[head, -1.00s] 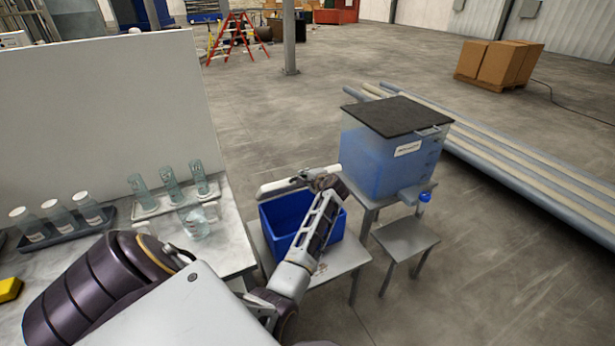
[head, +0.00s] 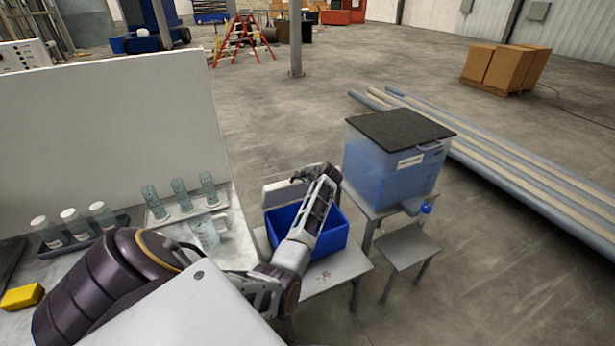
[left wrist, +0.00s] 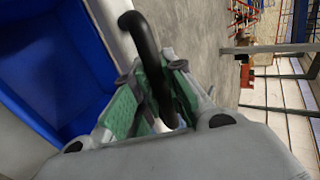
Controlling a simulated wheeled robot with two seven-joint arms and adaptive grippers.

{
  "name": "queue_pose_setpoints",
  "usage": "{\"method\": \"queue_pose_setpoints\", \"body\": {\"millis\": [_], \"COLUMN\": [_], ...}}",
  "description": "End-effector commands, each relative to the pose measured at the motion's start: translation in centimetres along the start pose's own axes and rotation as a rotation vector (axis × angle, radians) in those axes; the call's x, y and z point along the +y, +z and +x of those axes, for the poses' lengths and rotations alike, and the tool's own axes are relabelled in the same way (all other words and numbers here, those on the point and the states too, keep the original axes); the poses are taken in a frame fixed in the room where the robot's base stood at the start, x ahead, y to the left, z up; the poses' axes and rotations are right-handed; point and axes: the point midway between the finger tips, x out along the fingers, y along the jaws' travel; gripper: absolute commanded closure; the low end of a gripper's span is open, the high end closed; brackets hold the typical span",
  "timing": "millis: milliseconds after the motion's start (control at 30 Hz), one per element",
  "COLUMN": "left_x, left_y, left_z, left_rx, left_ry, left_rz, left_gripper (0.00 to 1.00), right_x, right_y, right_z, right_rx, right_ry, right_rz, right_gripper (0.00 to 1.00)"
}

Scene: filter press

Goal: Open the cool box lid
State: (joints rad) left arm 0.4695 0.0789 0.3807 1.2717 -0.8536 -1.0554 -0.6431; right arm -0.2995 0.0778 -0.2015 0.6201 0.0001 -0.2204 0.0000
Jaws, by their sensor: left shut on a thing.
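The cool box (head: 343,238) is a blue open-topped bin on a small grey table, and its blue inside shows. Its white lid (head: 278,194) stands raised along the far side of the box. In the left wrist view, the blue interior (left wrist: 60,60) fills the left side. My left gripper (head: 312,174) is at the raised lid, above the far side of the box. In the left wrist view my left gripper (left wrist: 158,88) is shut on a black curved handle (left wrist: 139,35), green pads on either side. My arm hides part of the box and lid. My right gripper is not in view.
A blue water tank (head: 385,172) with a black top stands close on the right, with a low grey stool (head: 405,246) before it. A bench with bottles and glass cylinders (head: 181,194) is on the left. Long pipes (head: 500,160) lie on the floor beyond.

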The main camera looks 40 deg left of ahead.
Motion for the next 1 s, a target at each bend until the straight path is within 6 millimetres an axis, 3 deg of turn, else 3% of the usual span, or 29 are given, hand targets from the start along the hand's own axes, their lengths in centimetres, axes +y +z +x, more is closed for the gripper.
{"method": "queue_pose_setpoints", "body": {"millis": [533,1000], "left_x": [-4.0,-7.6], "left_y": [-0.1,-0.1], "left_z": [2.5,6.1], "left_rx": [0.002,0.003], "left_ry": [0.004,0.004], "left_rz": [-0.004,-0.004], "left_gripper": [1.0,1.0], "right_x": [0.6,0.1], "right_y": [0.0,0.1], "right_z": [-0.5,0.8], "right_rx": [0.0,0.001], "right_ry": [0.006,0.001], "right_rz": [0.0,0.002], "right_gripper": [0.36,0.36]}}
